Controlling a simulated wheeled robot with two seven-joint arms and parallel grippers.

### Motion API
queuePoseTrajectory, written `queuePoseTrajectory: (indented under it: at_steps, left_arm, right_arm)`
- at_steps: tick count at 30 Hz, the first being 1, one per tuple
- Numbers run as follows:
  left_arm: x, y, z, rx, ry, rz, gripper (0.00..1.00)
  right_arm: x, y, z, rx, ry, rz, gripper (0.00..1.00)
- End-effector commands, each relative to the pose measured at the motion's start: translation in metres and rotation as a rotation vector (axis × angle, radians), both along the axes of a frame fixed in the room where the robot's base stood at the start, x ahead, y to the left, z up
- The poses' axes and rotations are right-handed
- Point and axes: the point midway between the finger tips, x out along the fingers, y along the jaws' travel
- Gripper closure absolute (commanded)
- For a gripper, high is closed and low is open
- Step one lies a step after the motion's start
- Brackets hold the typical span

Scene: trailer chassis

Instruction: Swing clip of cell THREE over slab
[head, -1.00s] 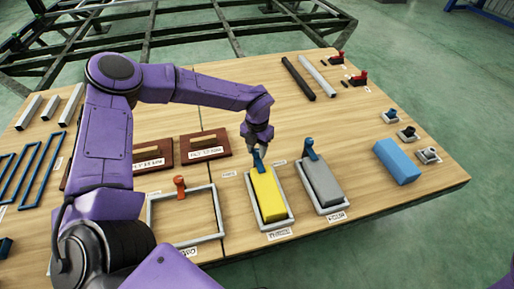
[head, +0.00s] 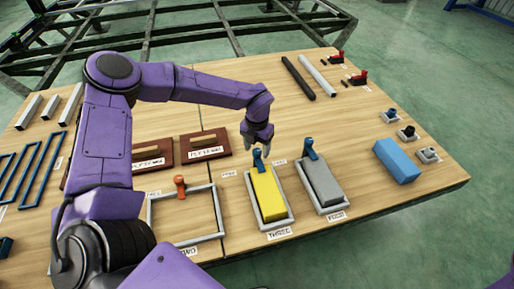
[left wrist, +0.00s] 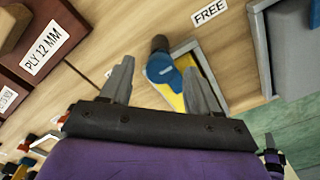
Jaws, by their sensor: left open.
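The cell labelled THREE is a grey frame (head: 290,217) holding a yellow slab (head: 268,196). Its blue clip (head: 258,159) stands at the far end of the frame, and its arm reaches over the slab's far end. My left gripper (head: 258,146) is open and empty just above and behind the clip, apart from it. In the left wrist view the blue clip (left wrist: 163,68) shows between and beyond the open fingers (left wrist: 160,85), with part of the yellow slab (left wrist: 170,97) below it.
Cell FOUR to the right holds a grey slab (head: 323,184) with its own blue clip (head: 310,149). Cell TWO to the left is an empty frame (head: 150,222) with an orange clip (head: 180,186). A blue block (head: 397,161) lies further right. Brown ply trays (head: 205,144) stand behind.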

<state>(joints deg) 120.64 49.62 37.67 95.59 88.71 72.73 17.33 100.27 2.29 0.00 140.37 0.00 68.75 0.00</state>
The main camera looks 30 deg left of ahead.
Motion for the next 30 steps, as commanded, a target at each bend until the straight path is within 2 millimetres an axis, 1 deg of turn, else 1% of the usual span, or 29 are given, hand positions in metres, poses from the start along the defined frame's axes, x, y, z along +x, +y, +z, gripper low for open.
queuePoseTrajectory:
  at_steps: [1,6,9,12,16,30]
  left_arm:
    - [0.001,0.0,0.011,-0.001,-0.005,0.0,0.39]
    - [0.001,0.0,0.054,-0.001,-0.006,0.0,0.39]
    - [0.001,0.0,0.075,-0.001,-0.004,0.0,0.39]
    - [0.001,0.0,0.09,-0.001,-0.003,0.001,0.39]
    - [0.0,0.0,0.099,-0.001,-0.001,0.0,0.39]
    - [0.0,0.0,0.099,-0.001,-0.001,0.0,0.39]
  right_arm:
    - [0.0,0.0,0.005,0.0,0.0,0.0,0.57]
    - [0.0,0.0,0.016,0.0,0.0,0.0,0.57]
    - [0.0,0.0,0.021,0.0,0.0,0.0,0.57]
    - [0.0,0.0,0.024,0.0,0.0,0.0,0.57]
    - [0.0,0.0,0.025,0.0,0.0,0.0,0.57]
    - [0.0,0.0,0.024,0.0,0.0,0.0,0.57]
